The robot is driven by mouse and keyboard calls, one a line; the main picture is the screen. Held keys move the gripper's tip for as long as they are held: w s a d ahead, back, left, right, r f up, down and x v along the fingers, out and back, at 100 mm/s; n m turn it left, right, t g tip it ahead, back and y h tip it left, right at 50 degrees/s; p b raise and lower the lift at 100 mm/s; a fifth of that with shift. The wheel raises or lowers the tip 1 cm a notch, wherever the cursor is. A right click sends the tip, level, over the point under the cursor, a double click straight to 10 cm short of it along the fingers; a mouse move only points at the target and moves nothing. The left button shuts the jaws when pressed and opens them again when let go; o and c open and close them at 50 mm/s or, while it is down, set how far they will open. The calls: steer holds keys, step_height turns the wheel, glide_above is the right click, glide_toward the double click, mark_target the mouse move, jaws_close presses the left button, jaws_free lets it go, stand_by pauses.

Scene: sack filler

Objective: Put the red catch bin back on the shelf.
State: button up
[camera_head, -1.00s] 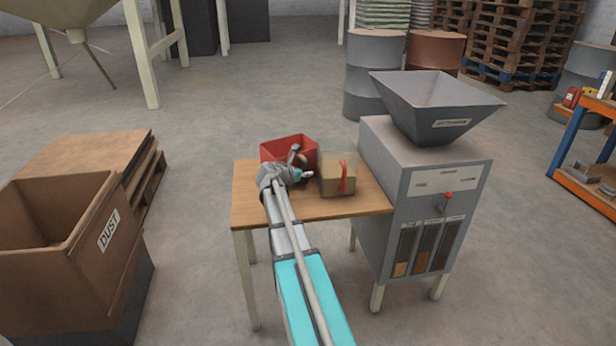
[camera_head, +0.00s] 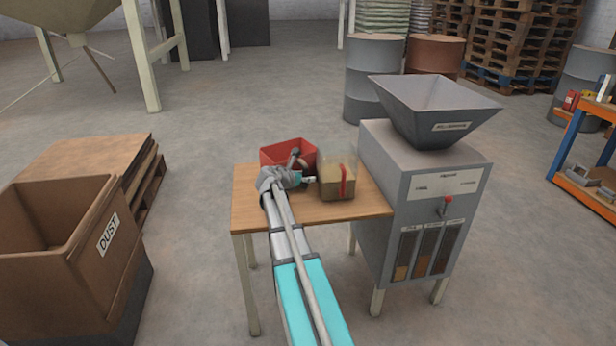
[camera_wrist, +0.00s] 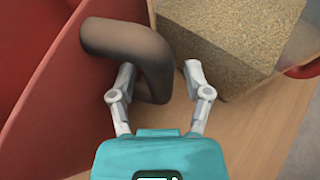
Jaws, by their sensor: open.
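The red catch bin (camera_head: 284,153) stands on the small wooden table, near its back left. In the wrist view its red wall (camera_wrist: 40,75) fills the left, with a dark looped handle (camera_wrist: 125,42) sticking out from it. My gripper (camera_head: 303,168) is open at the bin's near right side. In the wrist view the handle's rounded end lies between the two fingers of my gripper (camera_wrist: 160,82), close to the left finger. I cannot tell whether they touch. The bin's near side is partly hidden by my wrist in the head view.
A clear-topped box of tan grain (camera_head: 332,188) with a red handle stands close to my gripper's right. The grey sack filler (camera_head: 385,200) borders the table (camera_head: 300,212).

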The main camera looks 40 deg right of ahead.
steer(key=shift+r, duration=0.1)
steer(key=p+v, duration=0.4)
steer(key=v, duration=0.8)
stand_by(0.5)
